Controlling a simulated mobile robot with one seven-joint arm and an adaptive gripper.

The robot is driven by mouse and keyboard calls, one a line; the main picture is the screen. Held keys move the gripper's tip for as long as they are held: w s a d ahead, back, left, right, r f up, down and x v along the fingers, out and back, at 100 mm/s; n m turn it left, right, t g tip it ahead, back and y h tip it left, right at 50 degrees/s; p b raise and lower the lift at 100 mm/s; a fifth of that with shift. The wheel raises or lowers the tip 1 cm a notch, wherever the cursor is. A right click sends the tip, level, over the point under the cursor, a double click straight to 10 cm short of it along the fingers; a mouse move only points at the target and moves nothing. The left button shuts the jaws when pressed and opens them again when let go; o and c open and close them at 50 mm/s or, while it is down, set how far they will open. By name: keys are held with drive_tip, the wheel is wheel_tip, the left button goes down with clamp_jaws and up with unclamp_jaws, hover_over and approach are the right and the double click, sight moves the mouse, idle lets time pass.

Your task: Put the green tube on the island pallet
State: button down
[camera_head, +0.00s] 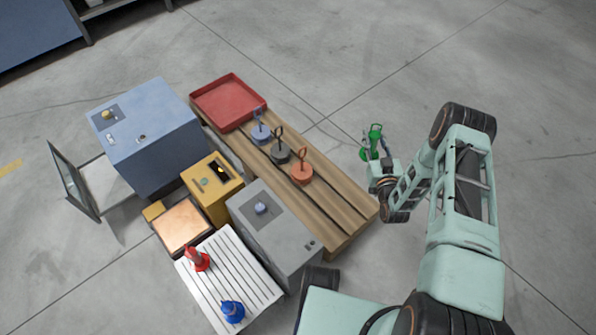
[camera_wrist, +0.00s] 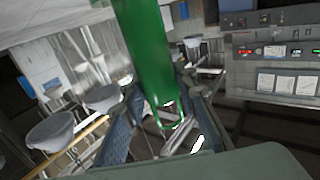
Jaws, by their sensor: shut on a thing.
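The green tube (camera_head: 375,139) is in my gripper (camera_head: 374,157), off to the right of the wooden slatted platform (camera_head: 338,222) and above bare floor. In the wrist view the green tube (camera_wrist: 146,48) runs down from the top edge between the fingers of my gripper (camera_wrist: 160,115), which is shut on it. The wooden platform looks like a pallet; I cannot tell for certain that it is the island pallet. A blue, a dark grey and an orange ringed weight (camera_head: 302,174) stand on it, with a red tray (camera_head: 229,103) at its far end.
Left of the platform stand a grey box (camera_head: 275,237), a yellow box (camera_head: 212,190) and a blue cabinet (camera_head: 150,130) with an open door (camera_head: 73,180). A white slatted table (camera_head: 228,275) holds a red and a blue item. Floor right of the platform is clear.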

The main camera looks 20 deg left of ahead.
drive_tip(key=s+a+f+b, duration=0.1)
drive_tip(key=s+f, duration=0.1)
drive_tip(key=f, duration=0.5)
drive_tip(key=s+a+f+n+y+b, duration=0.1)
drive_tip(key=s+f+b, duration=0.1)
drive_tip(key=f, duration=0.5)
drive_tip(key=s+a+f+y+b, duration=0.1)
drive_tip(key=s+f, duration=0.3)
drive_tip(key=f, duration=0.3)
drive_tip(key=shift+a+f+g+b, duration=0.15)
drive_tip(key=shift+f+g+b, duration=0.2)
drive_tip(key=shift+g+b, duration=0.05)
drive_tip(key=shift+r, duration=0.1)
drive_tip(key=c, duration=1.5)
unclamp_jaws()
drive_tip(key=shift+c, duration=0.2)
drive_tip(key=shift+s, duration=0.2)
